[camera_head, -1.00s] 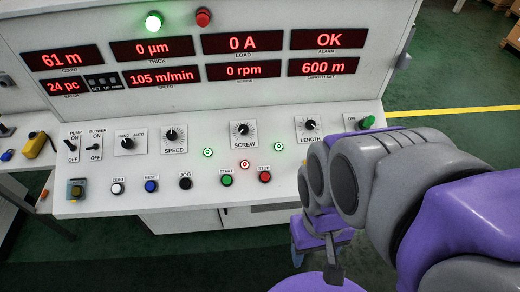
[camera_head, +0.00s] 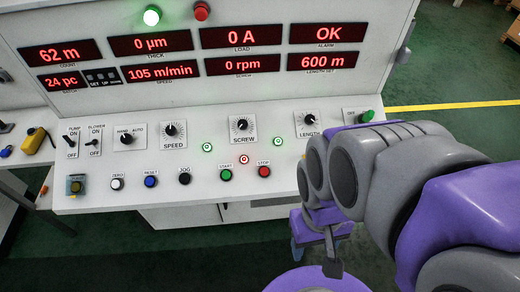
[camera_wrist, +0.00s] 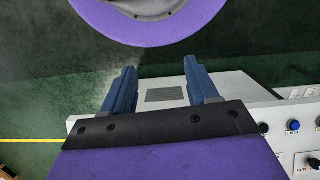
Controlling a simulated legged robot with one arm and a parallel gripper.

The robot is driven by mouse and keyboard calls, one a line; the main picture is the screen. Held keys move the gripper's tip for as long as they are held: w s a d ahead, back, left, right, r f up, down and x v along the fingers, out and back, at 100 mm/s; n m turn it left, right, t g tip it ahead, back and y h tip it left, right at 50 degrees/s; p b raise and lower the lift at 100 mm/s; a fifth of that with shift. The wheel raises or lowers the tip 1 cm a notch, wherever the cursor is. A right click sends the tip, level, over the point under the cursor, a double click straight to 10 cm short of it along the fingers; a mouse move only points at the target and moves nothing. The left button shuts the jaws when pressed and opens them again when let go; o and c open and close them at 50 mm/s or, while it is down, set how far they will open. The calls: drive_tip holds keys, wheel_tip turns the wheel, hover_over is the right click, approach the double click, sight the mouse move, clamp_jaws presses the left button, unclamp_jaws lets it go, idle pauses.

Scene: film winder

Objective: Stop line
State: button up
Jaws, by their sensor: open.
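The control panel (camera_head: 330,180) is a white sloped console. Its red STOP button (camera_head: 264,171) sits right of the green START button (camera_head: 226,175) on the front row, with a small lit red lamp (camera_head: 244,159) between and above them. My gripper (camera_head: 332,260) hangs in front of the console's front edge, right of and below the STOP button, apart from it. In the wrist view my gripper (camera_wrist: 160,80) shows two blue fingers spread apart with nothing between them. The wrist view shows part of the panel with a blue button (camera_wrist: 293,125).
Red displays (camera_head: 153,72) read 62 m, 105 mm-style speed in m/min, and alarm OK. A green lamp (camera_head: 152,16) on top is lit. Selector knobs (camera_head: 241,124) line the panel. A yellow object (camera_head: 35,140) lies at left. Green floor is open at right.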

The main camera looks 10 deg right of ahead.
clamp_jaws()
idle(0.3)
idle(1.2)
